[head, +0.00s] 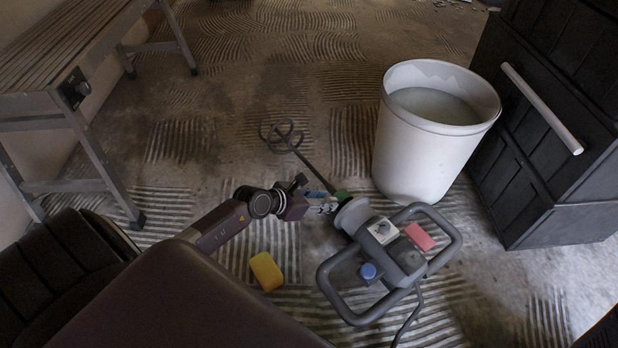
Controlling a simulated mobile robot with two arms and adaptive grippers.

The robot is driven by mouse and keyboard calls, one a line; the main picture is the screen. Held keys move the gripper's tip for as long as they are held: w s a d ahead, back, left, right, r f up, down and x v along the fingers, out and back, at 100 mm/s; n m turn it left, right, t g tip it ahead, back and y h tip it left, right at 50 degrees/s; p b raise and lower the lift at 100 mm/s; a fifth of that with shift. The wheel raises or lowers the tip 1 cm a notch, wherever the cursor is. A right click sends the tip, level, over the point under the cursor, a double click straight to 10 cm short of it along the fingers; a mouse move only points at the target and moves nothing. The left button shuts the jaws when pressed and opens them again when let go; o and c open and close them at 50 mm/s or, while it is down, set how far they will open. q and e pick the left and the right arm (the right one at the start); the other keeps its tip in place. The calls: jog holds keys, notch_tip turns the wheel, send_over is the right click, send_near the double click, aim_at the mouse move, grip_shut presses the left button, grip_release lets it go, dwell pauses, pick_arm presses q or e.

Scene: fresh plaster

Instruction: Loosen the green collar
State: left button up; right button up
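A grey hand mixer (388,257) with a looped handle frame lies on the floor, its paddle (282,138) pointing up and left. The small green collar (342,195) sits where the paddle shaft meets the light grey neck of the mixer. My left gripper (331,205) reaches in from the left with its fingertips right by the collar and shaft. At this size I cannot tell whether the fingers are closed on the collar or touching it. My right gripper is not in view.
A white bucket (418,155) with pale contents stands just behind the mixer. A dark cabinet (540,130) with a light bar handle stands at the right. A yellow sponge (266,271) lies left of the mixer. A workbench (65,65) stands at the upper left. The ridged floor behind the paddle is clear.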

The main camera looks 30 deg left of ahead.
pick_arm(q)
jog(key=v, duration=0.9)
jog(key=shift+s+r, duration=0.15)
jog(key=shift+s, duration=0.05)
